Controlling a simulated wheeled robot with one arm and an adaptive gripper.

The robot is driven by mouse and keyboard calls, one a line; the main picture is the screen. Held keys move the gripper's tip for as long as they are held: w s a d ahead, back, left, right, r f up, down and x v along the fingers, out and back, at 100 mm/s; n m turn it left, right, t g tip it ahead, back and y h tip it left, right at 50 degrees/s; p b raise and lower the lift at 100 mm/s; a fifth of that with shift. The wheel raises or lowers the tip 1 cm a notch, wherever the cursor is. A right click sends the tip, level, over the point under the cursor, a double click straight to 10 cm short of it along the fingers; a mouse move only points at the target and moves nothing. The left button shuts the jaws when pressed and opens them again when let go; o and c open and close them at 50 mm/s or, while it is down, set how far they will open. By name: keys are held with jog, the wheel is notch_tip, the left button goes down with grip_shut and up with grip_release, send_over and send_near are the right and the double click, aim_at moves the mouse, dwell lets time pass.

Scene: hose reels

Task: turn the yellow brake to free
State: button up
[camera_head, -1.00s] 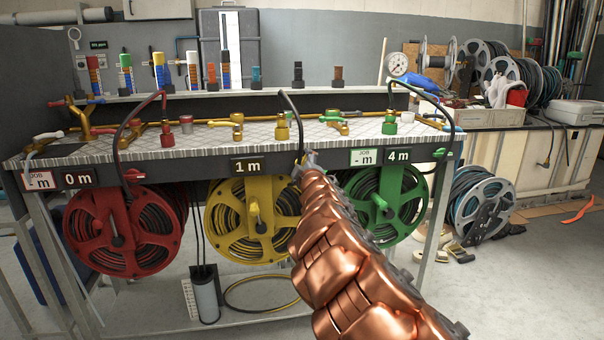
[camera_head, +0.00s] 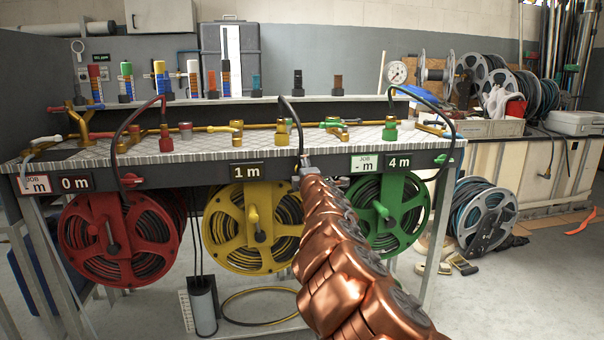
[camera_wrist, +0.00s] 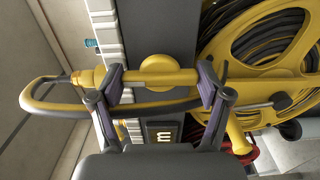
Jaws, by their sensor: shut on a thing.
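The yellow brake (camera_wrist: 160,72) shows in the wrist view as a short bar with a round middle on the dark front panel. It lies across the panel's length. My gripper (camera_wrist: 161,82) has one pad at each end of the bar and is shut on it. In the head view my gripper (camera_head: 305,172) reaches the panel's front edge right of the "1 m" sign (camera_head: 247,170) and hides the brake. The yellow reel (camera_head: 252,226) hangs below and left of it; it also shows in the wrist view (camera_wrist: 265,45).
A black hose (camera_head: 291,112) arches down to the panel close to my gripper; a hose loop (camera_wrist: 40,95) shows beside the fingers. The red reel (camera_head: 120,240) and green reel (camera_head: 390,212) hang either side.

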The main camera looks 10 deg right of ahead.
dwell(0.3)
jog(key=o, duration=1.1)
jog(key=shift+s, duration=0.1)
jog(key=shift+s, duration=5.9)
